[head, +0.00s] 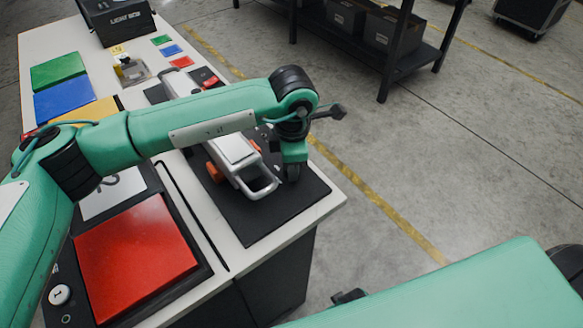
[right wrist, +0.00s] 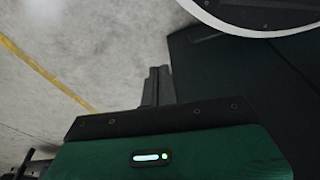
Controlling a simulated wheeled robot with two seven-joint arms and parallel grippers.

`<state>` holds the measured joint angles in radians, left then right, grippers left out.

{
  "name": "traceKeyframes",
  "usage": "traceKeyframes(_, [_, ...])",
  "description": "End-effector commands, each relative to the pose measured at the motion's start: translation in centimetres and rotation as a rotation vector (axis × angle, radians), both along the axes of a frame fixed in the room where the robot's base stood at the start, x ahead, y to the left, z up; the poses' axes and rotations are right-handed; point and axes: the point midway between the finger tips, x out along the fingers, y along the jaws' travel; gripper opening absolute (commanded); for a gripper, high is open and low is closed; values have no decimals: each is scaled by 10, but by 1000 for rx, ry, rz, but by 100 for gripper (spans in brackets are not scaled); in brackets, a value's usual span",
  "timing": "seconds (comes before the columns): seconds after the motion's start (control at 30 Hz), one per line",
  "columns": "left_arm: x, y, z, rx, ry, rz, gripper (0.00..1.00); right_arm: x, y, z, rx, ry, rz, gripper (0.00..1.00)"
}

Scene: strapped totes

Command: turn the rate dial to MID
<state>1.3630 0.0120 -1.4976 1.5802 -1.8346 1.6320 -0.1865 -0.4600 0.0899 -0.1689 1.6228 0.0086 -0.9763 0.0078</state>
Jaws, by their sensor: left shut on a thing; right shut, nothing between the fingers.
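My left gripper (head: 292,173) points down over the black mat (head: 255,222), at the right end of a white tool (head: 236,160) with orange parts and a looped handle. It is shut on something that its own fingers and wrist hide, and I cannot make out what. No MID marking is readable. A round white knob (head: 60,294) with a dark mark sits on a black panel at the lower left, far from the gripper; I cannot tell whether it is the rate dial. My right gripper (right wrist: 158,86) is shut and empty, away from the table.
A red panel (head: 137,258) lies in front, with green (head: 57,70), blue and yellow panels behind. A black box (head: 118,18) stands at the back left. A black shelf (head: 395,45) stands across the floor.

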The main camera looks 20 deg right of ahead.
Motion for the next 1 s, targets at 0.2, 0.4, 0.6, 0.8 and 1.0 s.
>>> traceKeyframes(0.2, [1, 0, -2, -3, -3, -98, 11, 14, 7, 49, 11, -10, -7, 0])
traceKeyframes(0.4, [1, 0, -2, -3, -3, -183, 11, 20, 8, 80, 17, -35, -7, 0])
traceKeyframes(0.6, [0, 0, -1, -3, -3, -253, 11, 24, 8, 103, 21, -62, -8, 0])
traceKeyframes(0.8, [1, 0, 0, -3, -3, -305, 11, 24, 8, 120, 24, -80, -8, 0])
traceKeyframes(1.0, [0, 0, 1, -3, -2, -332, 11, 25, 8, 129, 26, -90, -8, 0])
